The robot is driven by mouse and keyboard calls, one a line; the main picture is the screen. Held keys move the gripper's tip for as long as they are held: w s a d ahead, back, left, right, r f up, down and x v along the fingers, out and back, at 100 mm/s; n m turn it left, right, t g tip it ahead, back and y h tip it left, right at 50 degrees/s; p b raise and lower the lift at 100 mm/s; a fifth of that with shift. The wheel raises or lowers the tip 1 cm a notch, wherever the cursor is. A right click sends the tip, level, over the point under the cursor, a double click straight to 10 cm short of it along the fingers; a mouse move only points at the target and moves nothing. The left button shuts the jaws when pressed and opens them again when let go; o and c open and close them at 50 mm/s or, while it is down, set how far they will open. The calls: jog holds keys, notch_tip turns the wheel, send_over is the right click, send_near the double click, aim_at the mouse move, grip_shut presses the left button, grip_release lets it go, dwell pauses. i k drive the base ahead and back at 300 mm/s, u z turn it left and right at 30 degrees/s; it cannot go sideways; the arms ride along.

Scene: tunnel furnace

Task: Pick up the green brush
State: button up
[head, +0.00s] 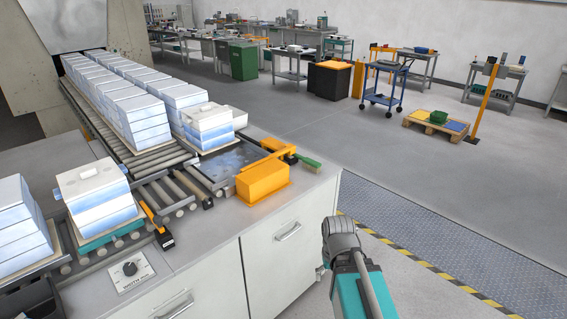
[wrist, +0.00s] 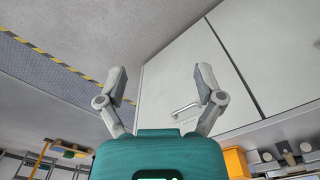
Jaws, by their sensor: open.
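The green brush (head: 307,161) lies on the far right corner of the countertop, just right of the yellow box, in the head view. It is small there. I cannot make out the brush in the wrist view. My gripper (wrist: 160,82) is open and empty in the wrist view, with its two fingers spread apart in front of the white cabinet doors. In the head view my arm is low, right of the cabinet and below the countertop level, well apart from the brush. The fingers are mostly hidden there.
A yellow box (head: 263,182) sits beside the brush on the countertop (head: 268,212). A roller conveyor (head: 128,158) with stacked white-blue blocks (head: 210,122) runs at left. White cabinet doors (head: 281,254) with handles face my arm. The floor at right is open.

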aim_at(312, 165)
jog(key=z, duration=0.4)
jog(key=i, duration=1.5)
